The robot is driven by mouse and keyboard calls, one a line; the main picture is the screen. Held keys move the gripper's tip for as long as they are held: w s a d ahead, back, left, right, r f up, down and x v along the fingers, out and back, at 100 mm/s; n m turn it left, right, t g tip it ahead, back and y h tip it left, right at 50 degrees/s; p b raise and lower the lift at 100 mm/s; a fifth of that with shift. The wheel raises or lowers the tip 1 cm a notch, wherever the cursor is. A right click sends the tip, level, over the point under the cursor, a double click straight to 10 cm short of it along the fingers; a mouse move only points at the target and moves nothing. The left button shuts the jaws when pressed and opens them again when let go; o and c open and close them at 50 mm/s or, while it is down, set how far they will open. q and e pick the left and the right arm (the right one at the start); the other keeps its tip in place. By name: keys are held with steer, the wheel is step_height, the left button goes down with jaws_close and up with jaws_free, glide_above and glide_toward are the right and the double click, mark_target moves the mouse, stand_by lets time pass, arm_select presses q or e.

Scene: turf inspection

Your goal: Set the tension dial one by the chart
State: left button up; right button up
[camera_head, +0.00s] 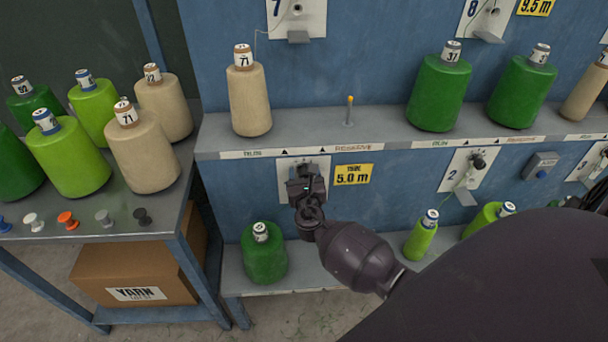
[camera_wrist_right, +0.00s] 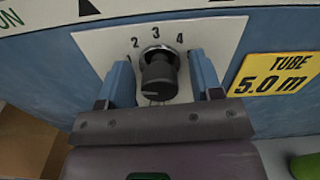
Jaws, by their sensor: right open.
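The tension dial, a dark round knob (camera_wrist_right: 158,78), sits on a white plate (camera_wrist_right: 90,42) with the numbers 2, 3 and 4 showing above it. The direction of its pointer is not clear. My right gripper (camera_wrist_right: 160,65) is open, with one blue finger on each side of the knob and a gap visible at both sides. In the head view my right gripper (camera_head: 305,180) covers most of the dial and its plate (camera_head: 321,166). A yellow label (camera_head: 353,175) right of the plate reads "TUBE 5.0 m". I see no chart. My left gripper is out of view.
Above the dial runs a grey shelf (camera_head: 310,134) with a beige cone (camera_head: 249,98), green cones (camera_head: 439,92) and an empty peg (camera_head: 349,110). A lower shelf holds a dark green cone (camera_head: 264,255). Another dial plate, marked 2 (camera_head: 466,172), is to the right.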

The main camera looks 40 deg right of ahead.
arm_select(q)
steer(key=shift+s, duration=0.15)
arm_select(e)
steer(key=shift+c, duration=0.2)
steer(key=c, duration=0.9)
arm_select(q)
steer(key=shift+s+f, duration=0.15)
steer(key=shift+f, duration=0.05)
arm_select(e)
steer(key=shift+f+m+b, duration=0.15)
steer(key=shift+m+b, duration=0.3)
steer(key=shift+m, duration=0.55)
steer(key=shift+m+b, duration=0.45)
steer(key=shift+m, duration=0.75)
steer(key=shift+m+b, duration=0.5)
steer(key=shift+m, duration=1.1)
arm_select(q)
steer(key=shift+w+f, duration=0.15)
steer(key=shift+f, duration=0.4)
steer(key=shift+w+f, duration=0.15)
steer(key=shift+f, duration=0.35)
arm_select(e)
steer(key=shift+m, duration=0.3)
